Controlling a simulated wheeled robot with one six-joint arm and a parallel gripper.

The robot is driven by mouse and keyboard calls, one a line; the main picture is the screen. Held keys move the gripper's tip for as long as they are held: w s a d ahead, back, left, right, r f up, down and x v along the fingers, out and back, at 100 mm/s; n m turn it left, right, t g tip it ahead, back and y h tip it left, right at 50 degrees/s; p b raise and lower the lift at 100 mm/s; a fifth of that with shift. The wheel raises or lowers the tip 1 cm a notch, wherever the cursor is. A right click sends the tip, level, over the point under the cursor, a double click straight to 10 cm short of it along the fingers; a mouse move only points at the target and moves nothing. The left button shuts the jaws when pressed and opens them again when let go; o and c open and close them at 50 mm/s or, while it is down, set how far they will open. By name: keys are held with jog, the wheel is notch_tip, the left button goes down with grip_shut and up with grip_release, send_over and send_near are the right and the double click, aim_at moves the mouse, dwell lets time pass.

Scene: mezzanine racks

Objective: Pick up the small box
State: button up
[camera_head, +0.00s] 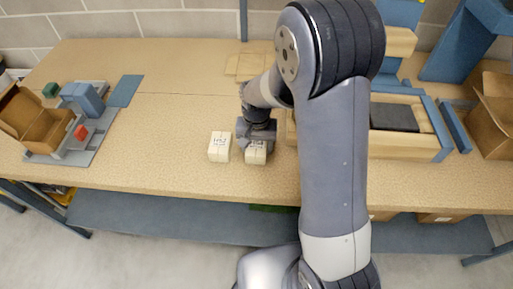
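Two small pale boxes with dark lettering stand on the wooden bench top (165,165) near its front edge. The left small box (219,147) stands free. The right small box (255,155) is at my gripper (256,143), partly covered by it from above. A narrow gap separates the two boxes. My gripper comes down from behind and points at the right box. The fingers are too small and too much hidden to tell whether they are closed on it.
At left are an open cardboard box (30,122), a grey fixture (75,145) with a blue block (84,98), and a flat blue plate (126,90). At right, behind my arm, stands a wooden tray (425,148). The bench left of the boxes is clear.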

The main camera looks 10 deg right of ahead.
jog(key=c, duration=0.7)
jog(key=shift+o, duration=0.2)
